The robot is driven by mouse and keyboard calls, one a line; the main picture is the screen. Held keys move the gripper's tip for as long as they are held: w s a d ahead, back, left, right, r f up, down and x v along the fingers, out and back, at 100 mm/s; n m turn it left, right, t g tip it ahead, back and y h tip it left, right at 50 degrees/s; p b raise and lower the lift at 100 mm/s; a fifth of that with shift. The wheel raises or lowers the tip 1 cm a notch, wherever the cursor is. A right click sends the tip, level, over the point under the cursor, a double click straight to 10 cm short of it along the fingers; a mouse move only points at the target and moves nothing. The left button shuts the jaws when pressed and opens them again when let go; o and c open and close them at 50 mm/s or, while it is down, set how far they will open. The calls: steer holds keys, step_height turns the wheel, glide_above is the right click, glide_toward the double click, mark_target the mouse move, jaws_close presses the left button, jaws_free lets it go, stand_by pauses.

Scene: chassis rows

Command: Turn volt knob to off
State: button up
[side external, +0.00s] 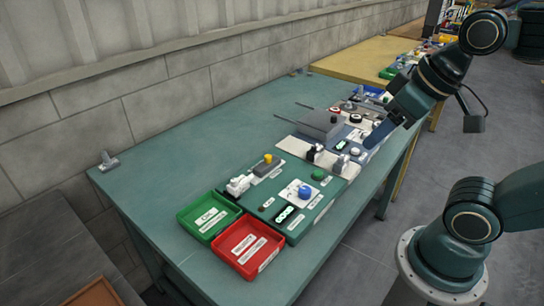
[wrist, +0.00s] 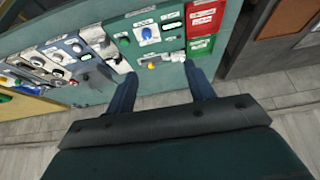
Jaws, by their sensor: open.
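The knob labels are too small to read, so I cannot tell which is the volt knob. A blue knob (side external: 304,191) stands on a white plate on the green panel (side external: 268,207); it also shows in the wrist view (wrist: 147,33). Black and white knobs sit on the grey-blue panel beyond, such as a white-rimmed knob (side external: 355,118). My gripper (side external: 374,136) is above the right side of that far panel in the side view. In the wrist view, its two dark blue fingers (wrist: 160,72) are spread, with nothing held between them.
A green bin (side external: 196,211) and a red bin (side external: 233,262) stand at the near end of the green table (side external: 150,185). A grey box (side external: 320,124) rises from the far panel. A block wall runs behind the table.

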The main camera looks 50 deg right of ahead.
steer(key=w, duration=0.1)
steer(key=m+g, duration=0.6)
steer(key=m, duration=0.1)
glide_above(305, 190)
step_height(305, 190, down, 14)
steer(key=r, duration=0.1)
steer(key=shift+d+f, duration=0.15)
steer(key=shift+f, duration=0.1)
steer(key=shift+f, duration=0.1)
steer(key=shift+f, duration=6.8)
steer(key=c, duration=1)
